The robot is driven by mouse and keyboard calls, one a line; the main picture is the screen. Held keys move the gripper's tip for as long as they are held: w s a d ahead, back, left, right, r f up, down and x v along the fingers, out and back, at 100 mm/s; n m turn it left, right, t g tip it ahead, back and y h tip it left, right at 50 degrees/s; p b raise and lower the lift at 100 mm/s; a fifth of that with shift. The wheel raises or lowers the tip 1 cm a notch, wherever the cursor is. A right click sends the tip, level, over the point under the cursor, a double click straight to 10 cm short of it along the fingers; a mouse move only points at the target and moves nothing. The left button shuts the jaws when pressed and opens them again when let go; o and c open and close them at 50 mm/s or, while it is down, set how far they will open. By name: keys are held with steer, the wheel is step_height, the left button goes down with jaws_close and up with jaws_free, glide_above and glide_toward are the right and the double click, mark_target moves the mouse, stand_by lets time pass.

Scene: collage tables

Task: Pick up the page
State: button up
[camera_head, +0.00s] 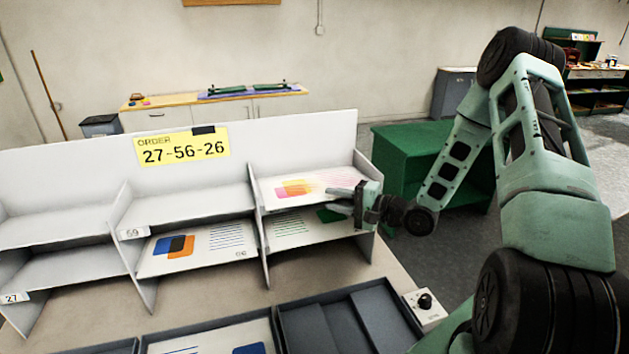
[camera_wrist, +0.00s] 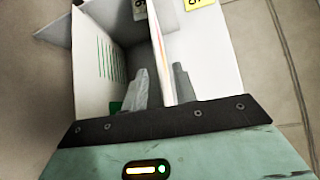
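A white page with pink and orange squares (camera_head: 297,188) lies in the upper right compartment of the white shelf (camera_head: 280,135); its coloured edge shows thinly in the wrist view (camera_wrist: 159,50). A page with green print (camera_head: 292,230) lies in the compartment below, also in the wrist view (camera_wrist: 113,65). My gripper (camera_head: 340,203) is at the front of these right compartments. In the wrist view its two fingers (camera_wrist: 162,88) are apart, one on each side of the upper page's level. I cannot tell whether they touch the page.
A page with blue and orange squares (camera_head: 200,247) lies in the lower middle compartment. A yellow order card (camera_head: 182,147) reads 27-56-26. Dark trays (camera_head: 350,322) stand in front, one holding a page. A knob box (camera_head: 425,307) is at right.

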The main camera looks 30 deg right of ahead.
steer(key=shift+w+a+f, duration=0.1)
steer(key=shift+w+a, duration=0.15)
steer(key=shift+w, duration=0.3)
jaws_close()
